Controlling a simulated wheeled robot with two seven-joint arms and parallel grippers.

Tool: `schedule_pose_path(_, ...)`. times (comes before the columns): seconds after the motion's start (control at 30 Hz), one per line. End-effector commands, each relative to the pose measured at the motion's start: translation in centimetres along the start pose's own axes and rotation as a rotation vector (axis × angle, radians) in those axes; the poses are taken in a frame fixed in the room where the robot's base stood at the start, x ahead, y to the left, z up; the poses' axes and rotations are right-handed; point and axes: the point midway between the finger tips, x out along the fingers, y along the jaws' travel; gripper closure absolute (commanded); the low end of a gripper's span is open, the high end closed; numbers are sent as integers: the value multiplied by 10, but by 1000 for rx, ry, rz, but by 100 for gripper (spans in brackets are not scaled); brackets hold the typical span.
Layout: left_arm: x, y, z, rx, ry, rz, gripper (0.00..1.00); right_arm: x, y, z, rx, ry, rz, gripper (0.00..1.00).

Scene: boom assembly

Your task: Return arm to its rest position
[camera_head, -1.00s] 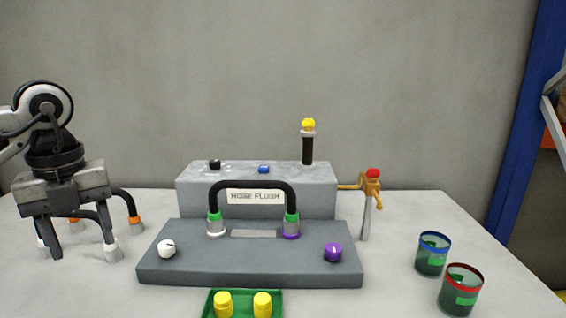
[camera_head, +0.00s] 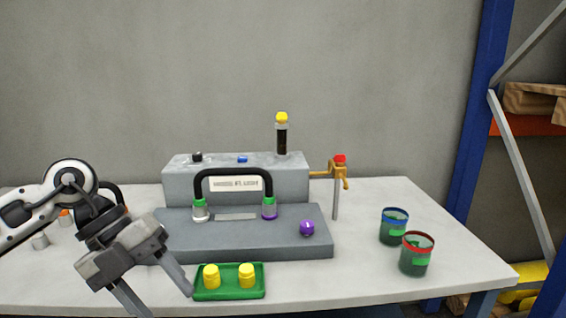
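My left gripper (camera_head: 160,292) is at the lower left, in front of the grey station's left end. Its two fingers are spread wide with nothing between them, and one fingertip is close to the green tray's left edge; I cannot tell if they touch. My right gripper is not in view. The grey station (camera_head: 300,245) stands on the table. A black hose (camera_head: 233,173) arches over it, with its green-collared ends seated on the white and purple fittings.
The green tray (camera_head: 232,293) holds two yellow caps. Two cups, blue-rimmed (camera_head: 394,228) and red-rimmed (camera_head: 416,256), stand at the right. A tap with a red top (camera_head: 340,160) stands beside the station. More hose pieces lie behind my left arm. A blue rack post (camera_head: 482,120) rises at the right.

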Motion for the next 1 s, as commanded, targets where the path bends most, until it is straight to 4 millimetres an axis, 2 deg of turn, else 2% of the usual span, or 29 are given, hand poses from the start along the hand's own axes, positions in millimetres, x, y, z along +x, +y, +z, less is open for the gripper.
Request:
schedule_pose_path(0.03,23,-14,-10,35,72,-88,44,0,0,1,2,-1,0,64)
schedule_pose_path(0.1,50,-42,-29,80,176,-267,44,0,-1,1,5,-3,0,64)
schedule_pose_path(0.2,75,-85,-55,83,308,-599,44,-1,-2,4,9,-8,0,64)
schedule_pose_path(0.27,80,-106,-64,36,357,-807,44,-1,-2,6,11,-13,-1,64)
schedule_pose_path(0.37,79,-127,-62,-125,379,-1136,44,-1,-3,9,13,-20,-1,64)
schedule_pose_path(0.47,81,-123,-39,-382,327,-1406,44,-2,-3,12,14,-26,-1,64)
schedule_pose_path(0.57,97,-92,-6,-719,212,-1587,44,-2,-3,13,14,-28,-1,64)
schedule_pose_path(0.67,133,-36,19,-1109,54,-1645,44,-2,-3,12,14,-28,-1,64)
schedule_pose_path(0.7,151,-11,23,-1256,-8,-1633,44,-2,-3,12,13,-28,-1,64)
schedule_pose_path(0.77,177,24,23,-1453,-88,-1589,44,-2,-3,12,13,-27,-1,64)
schedule_pose_path(0.8,195,46,19,-1568,-136,-1547,44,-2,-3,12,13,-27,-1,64)
schedule_pose_path(0.9,231,91,2,-1799,-221,-1428,44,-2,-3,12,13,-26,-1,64)
schedule_pose_path(1.0,256,121,-16,-1948,-271,-1324,44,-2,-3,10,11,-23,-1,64)
